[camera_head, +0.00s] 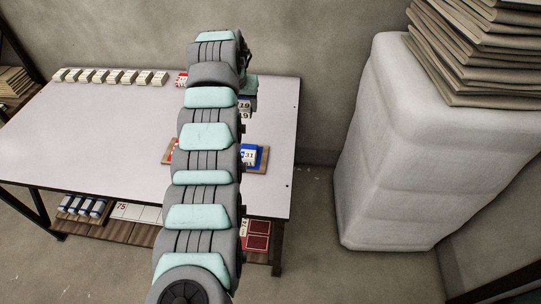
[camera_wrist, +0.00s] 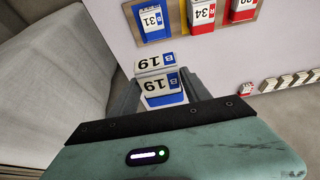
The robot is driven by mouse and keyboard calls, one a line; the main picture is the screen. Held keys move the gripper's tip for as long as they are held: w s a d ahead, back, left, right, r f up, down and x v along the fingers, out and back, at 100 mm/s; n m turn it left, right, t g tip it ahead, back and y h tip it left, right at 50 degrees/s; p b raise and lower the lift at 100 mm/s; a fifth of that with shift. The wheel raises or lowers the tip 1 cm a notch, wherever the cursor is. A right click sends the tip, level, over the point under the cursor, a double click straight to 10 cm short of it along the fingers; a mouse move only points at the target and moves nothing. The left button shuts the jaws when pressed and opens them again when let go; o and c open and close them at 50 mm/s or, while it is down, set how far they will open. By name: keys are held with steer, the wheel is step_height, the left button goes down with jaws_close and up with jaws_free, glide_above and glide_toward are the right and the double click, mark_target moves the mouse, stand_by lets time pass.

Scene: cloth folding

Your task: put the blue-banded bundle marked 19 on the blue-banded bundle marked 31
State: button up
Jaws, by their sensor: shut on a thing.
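My gripper (camera_wrist: 161,80) is shut on the blue-banded bundle marked 19 (camera_wrist: 160,86), with one finger on each side of it. The bundle is white with a blue band and also shows in the head view (camera_head: 244,109), partly hidden by my arm. The blue-banded bundle marked 31 (camera_wrist: 152,21) lies on a wooden board, apart from the held bundle. In the head view bundle 31 (camera_head: 250,157) shows just right of my arm, nearer the table's front than the held bundle. Whether the held bundle touches the table is hard to tell.
The wooden board (camera_head: 168,151) also bears red-banded bundles, one marked 34 (camera_wrist: 203,14). Several pale bundles (camera_head: 110,77) line the table's back edge, with a red-banded one (camera_head: 181,79). The table (camera_head: 90,130) is bare at left. A wrapped white block (camera_head: 385,150) stands at right.

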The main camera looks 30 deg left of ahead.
steer(key=shift+w+d+f, duration=0.1)
steer(key=shift+d+f, duration=0.05)
steer(key=shift+f, duration=0.35)
step_height(320, 180, down, 15)
steer(key=b, duration=0.3)
steer(key=shift+f, duration=0.1)
steer(key=shift+f+b, duration=0.8)
steer(key=shift+f, duration=1)
steer(key=shift+f, duration=0.1)
steer(key=o, duration=1.4)
steer(key=shift+f, duration=0.1)
